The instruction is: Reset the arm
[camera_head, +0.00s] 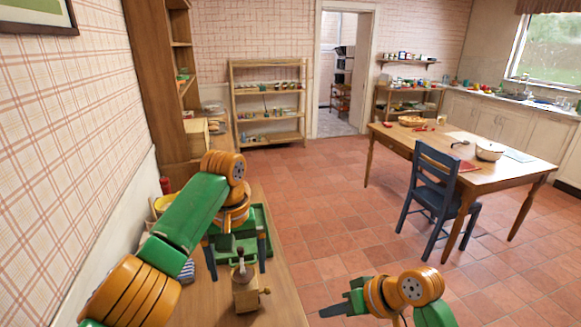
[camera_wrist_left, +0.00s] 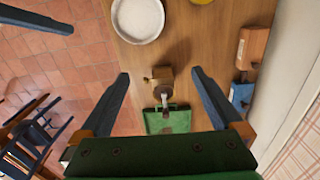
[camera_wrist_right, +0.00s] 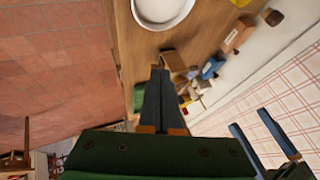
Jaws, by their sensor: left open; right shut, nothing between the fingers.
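My left arm reaches in from the left in the head view. My left gripper (camera_head: 236,262) is open above the wooden counter, close to a small wooden grinder with a crank (camera_head: 246,292). In the left wrist view the grinder's body (camera_wrist_left: 158,79) shows between the spread fingers (camera_wrist_left: 161,72), with nothing gripped; whether they touch it I cannot tell. My right gripper (camera_head: 326,311) is out over the tiled floor, right of the counter. In the right wrist view its fingers (camera_wrist_right: 157,72) are together and empty.
A green tray (camera_head: 264,240) lies on the counter (camera_head: 279,292) behind the grinder. A white round dish (camera_wrist_left: 138,36) lies on the counter too. A blue chair (camera_head: 436,181) and wooden table (camera_head: 398,143) stand to the right. The tiled floor between is clear.

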